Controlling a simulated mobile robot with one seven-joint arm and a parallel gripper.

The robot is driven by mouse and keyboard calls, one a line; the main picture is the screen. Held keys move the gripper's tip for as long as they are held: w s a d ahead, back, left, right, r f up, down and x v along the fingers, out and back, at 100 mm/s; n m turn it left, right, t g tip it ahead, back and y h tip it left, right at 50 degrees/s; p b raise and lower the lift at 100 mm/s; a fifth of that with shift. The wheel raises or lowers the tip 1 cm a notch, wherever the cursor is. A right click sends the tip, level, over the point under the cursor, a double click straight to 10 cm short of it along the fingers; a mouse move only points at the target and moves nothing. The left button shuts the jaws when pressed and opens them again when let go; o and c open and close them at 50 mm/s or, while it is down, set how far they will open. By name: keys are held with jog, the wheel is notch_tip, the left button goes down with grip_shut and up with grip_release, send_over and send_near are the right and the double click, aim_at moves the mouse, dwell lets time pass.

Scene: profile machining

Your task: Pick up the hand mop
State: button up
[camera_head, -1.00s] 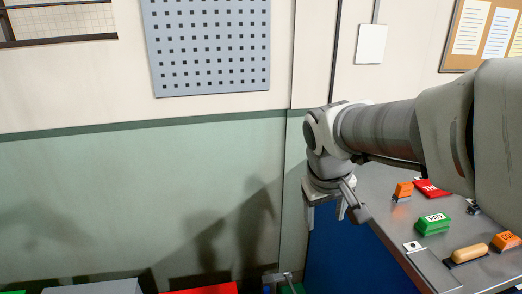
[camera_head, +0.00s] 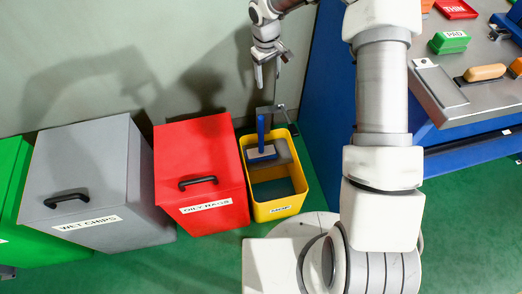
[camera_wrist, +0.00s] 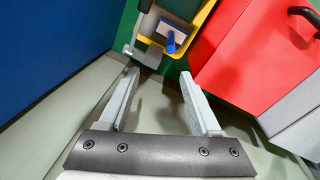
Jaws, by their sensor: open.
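In the wrist view the blue handle (camera_wrist: 171,43) shows beyond my fingertips, left of the red bin. My gripper (camera_head: 266,82) hangs above and behind the bucket, near the wall, pointing down.
A red bin (camera_head: 205,160) labelled OILY RAGS stands just left of the bucket, then a grey WET CHIPS bin (camera_head: 90,175) and a green bin (camera_head: 12,190). A grey metal bracket (camera_head: 270,109) rises at the bucket's back edge. A blue workbench (camera_head: 330,90) is to the right.

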jog(key=b, duration=0.2)
send_over(261, 117)
notch_tip(261, 117, down, 11)
jog(key=shift+g+y, duration=0.3)
jog(key=shift+g, duration=0.1)
notch_tip(261, 117, down, 11)
jog(key=b, duration=0.3)
jog(key=shift+d+f, duration=0.1)
jog(key=shift+f, duration=0.05)
jog(key=shift+f+b, duration=1.2)
jog(key=shift+f, duration=1.85)
grip_shut()
